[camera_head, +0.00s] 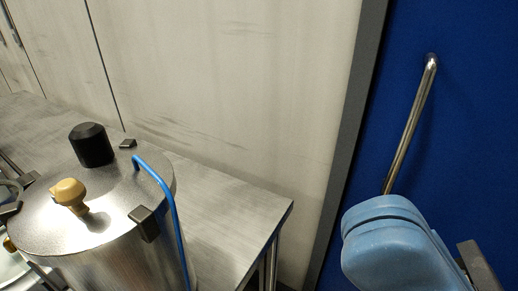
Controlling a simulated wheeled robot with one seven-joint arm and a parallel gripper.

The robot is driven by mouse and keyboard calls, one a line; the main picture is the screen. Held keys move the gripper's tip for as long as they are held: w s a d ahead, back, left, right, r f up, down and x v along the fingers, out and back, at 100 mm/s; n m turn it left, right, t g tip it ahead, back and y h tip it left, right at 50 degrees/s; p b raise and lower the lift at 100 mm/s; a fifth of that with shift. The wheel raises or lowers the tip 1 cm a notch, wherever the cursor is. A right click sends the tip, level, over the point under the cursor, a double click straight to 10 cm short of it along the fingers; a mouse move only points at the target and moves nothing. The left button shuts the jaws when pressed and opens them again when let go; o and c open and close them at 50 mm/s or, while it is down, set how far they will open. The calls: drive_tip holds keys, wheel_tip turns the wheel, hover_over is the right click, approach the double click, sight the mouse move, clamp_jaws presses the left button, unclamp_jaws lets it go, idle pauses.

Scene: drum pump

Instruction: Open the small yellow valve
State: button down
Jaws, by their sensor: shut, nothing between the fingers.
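A small tan-yellow valve knob (69,194) stands on the lid of a shiny steel drum (110,215) at the left of the head view. Its stem goes down to the lid, and a dark shadow or reflection lies beside it. I cannot tell from this view how far the valve is turned. My arm's light-blue link (390,245) is at the lower right, well apart from the drum. My gripper's fingers do not show in this view.
The drum stands on a steel table (225,205). A black cap (91,145), dark clamps (146,223) and a blue tube (170,195) are on or around the lid. The table's right part is bare. A blue door with a metal handle (411,125) is at the right.

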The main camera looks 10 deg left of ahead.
drive_tip(key=w+a+n+g+h, duration=0.1)
drive_tip(key=w+a+n+h, duration=0.2)
drive_tip(key=n+h, duration=0.3)
drive_tip(key=w+a+n+g+h, duration=0.2)
drive_tip(key=w+n+h, duration=0.3)
drive_tip(key=n, duration=1.1)
drive_tip(key=shift+w+a+r+n+h, duration=0.3)
drive_tip(key=shift+w+a+n+h, duration=0.1)
drive_tip(key=shift+a+h, duration=0.15)
drive_tip(key=shift+a, duration=0.1)
drive_tip(key=p, duration=0.3)
approach(65, 193)
drive_tip(key=w+a, duration=0.3)
drive_tip(key=w, duration=0.3)
drive_tip(key=shift+s+a+f+p, duration=0.35)
drive_tip(key=shift+s+a+f, duration=0.15)
drive_tip(key=shift+s+a, duration=0.25)
drive_tip(key=shift+s+a+f+p, duration=0.3)
drive_tip(key=shift+s+a+f, duration=0.2)
drive_tip(key=shift+s+a, duration=0.2)
